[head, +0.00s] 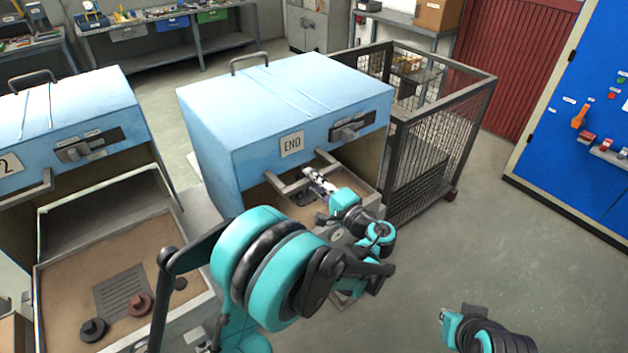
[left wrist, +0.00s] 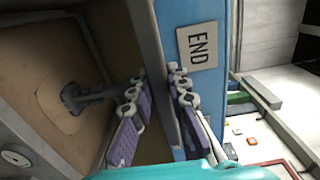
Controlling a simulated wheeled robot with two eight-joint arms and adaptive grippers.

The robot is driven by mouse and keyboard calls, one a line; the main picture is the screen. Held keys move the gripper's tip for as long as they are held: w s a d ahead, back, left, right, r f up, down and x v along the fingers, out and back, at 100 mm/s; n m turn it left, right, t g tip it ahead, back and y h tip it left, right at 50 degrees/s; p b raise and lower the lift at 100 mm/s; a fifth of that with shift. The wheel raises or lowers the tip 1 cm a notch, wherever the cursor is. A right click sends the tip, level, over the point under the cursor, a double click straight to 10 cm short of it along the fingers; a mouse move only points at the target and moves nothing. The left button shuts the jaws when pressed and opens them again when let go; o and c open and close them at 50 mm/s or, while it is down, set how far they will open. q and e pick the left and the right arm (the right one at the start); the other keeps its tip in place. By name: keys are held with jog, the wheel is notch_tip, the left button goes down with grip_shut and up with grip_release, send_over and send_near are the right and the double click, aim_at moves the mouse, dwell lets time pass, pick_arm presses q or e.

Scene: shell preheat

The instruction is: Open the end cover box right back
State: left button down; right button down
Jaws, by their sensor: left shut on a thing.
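A grey bar handle (head: 289,186) sticks out from the front below the plate. My left gripper (head: 320,181) is at this handle, its fingers on both sides of the bar and shut on it. In the left wrist view the fingers (left wrist: 160,105) straddle the grey bar, beside the END plate (left wrist: 197,47). My right gripper's fingers are not visible.
Another blue hood (head: 70,105) stands open at left over a sandy tray (head: 62,258) with knobs. A wire mesh cage (head: 432,150) stands close on the right of the end box. A blue cabinet (head: 590,130) is at far right. The floor at right is clear.

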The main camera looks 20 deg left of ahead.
pick_arm(q)
jog(key=p+x, duration=0.1)
jog(key=x, duration=3.9)
jog(key=shift+w, duration=0.15)
jog(key=shift+a, duration=0.1)
jog(key=c, duration=1.4)
grip_release()
jog(key=shift+c, duration=0.2)
jog(key=v, duration=1.2)
